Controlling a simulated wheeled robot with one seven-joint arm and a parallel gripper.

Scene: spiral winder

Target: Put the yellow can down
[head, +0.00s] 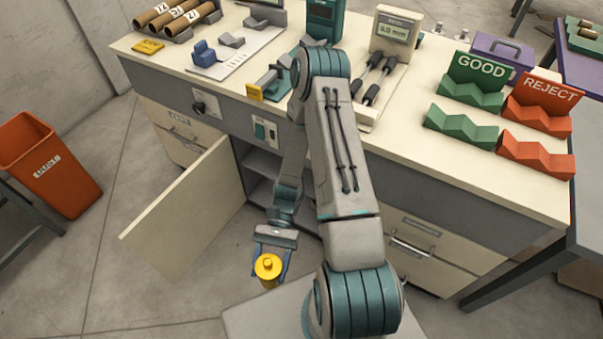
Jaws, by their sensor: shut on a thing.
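The yellow can (268,267) is upright between the fingers of my gripper (270,272), in the lower middle of the head view. My gripper is shut on it. The can is in front of the workbench's open cupboard (259,165), over the grey floor. I cannot tell how high above the floor it is. My arm hides part of the cupboard opening and the bench front.
The cupboard door (180,205) stands open left of my gripper. The workbench top (400,160) carries a green GOOD rack (460,125), a red REJECT rack (537,152) and a gauge (393,32). An orange bin (50,165) stands at the left.

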